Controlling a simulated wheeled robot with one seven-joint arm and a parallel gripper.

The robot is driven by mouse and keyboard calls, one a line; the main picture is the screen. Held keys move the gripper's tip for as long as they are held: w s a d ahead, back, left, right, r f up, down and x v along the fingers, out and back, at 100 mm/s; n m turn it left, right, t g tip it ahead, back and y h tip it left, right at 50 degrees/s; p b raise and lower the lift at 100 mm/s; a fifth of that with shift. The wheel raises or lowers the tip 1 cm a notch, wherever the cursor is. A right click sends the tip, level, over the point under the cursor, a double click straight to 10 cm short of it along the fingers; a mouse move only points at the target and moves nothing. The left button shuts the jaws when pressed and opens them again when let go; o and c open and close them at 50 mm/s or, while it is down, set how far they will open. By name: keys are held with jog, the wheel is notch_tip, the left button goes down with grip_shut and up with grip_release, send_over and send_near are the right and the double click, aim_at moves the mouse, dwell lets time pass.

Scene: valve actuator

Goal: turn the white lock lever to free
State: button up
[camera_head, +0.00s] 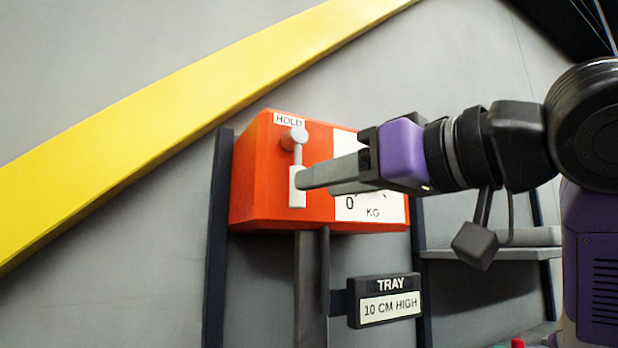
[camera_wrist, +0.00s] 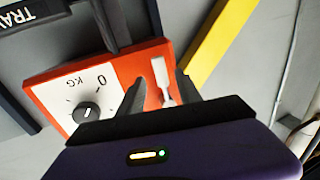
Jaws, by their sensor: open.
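In the wrist view the lever (camera_wrist: 161,76) shows between the two spread dark fingers of my gripper (camera_wrist: 158,84). The gripper is open, and I cannot tell whether a finger touches the handle.
The box's white KG dial face (camera_head: 372,207) is partly behind my gripper; its black knob (camera_wrist: 86,113) shows in the wrist view. A TRAY sign (camera_head: 386,300) reading 10 CM HIGH is below. A yellow beam (camera_head: 150,125) crosses the wall. A grey shelf (camera_head: 530,252) is at right.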

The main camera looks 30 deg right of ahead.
aim_at(295, 167)
jog(key=shift+p+x, duration=0.4)
jog(key=shift+x, duration=1.45)
grip_shut()
